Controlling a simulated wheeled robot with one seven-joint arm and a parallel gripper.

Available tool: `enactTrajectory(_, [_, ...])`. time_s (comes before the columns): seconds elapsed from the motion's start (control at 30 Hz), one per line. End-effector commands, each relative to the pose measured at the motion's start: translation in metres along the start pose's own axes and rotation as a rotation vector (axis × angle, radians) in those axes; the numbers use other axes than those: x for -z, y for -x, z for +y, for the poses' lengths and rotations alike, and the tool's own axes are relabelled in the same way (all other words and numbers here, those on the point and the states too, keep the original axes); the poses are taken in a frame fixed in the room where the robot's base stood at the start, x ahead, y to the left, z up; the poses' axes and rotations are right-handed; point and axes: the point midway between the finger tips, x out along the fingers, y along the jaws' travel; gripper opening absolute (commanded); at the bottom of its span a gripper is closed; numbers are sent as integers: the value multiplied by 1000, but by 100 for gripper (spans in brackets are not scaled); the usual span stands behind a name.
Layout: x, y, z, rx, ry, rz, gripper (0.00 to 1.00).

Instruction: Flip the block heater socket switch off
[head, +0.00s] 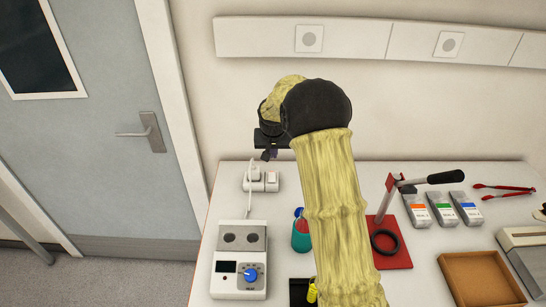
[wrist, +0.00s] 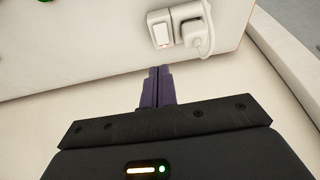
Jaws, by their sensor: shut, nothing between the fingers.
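The white socket box (head: 262,186) stands at the back left of the white table, with a white plug (head: 254,173) in it. In the wrist view the socket's rocker switch (wrist: 161,28) is beside the plug (wrist: 198,38), with a small reddish mark at its edge. A cord runs from the plug to the block heater (head: 239,272), which has a blue knob and a dark display. My gripper (wrist: 160,68) has its purple fingers shut and empty, apart from the switch in the wrist view. In the head view my gripper (head: 271,155) is partly hidden by my arm.
A teal bottle (head: 301,238) stands right of the heater, partly behind my arm. A red-based lever press (head: 400,257), several labelled packs (head: 442,209), red tongs (head: 505,189) and a brown tray (head: 480,280) are on the right. A wall and door (head: 100,120) border the table.

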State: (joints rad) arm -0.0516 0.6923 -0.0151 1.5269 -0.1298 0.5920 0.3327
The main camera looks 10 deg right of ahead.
Motion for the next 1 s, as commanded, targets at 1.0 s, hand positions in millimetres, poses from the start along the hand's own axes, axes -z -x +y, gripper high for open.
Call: enactTrajectory(1.0, [14, -21, -2, 1, -2, -1, 0])
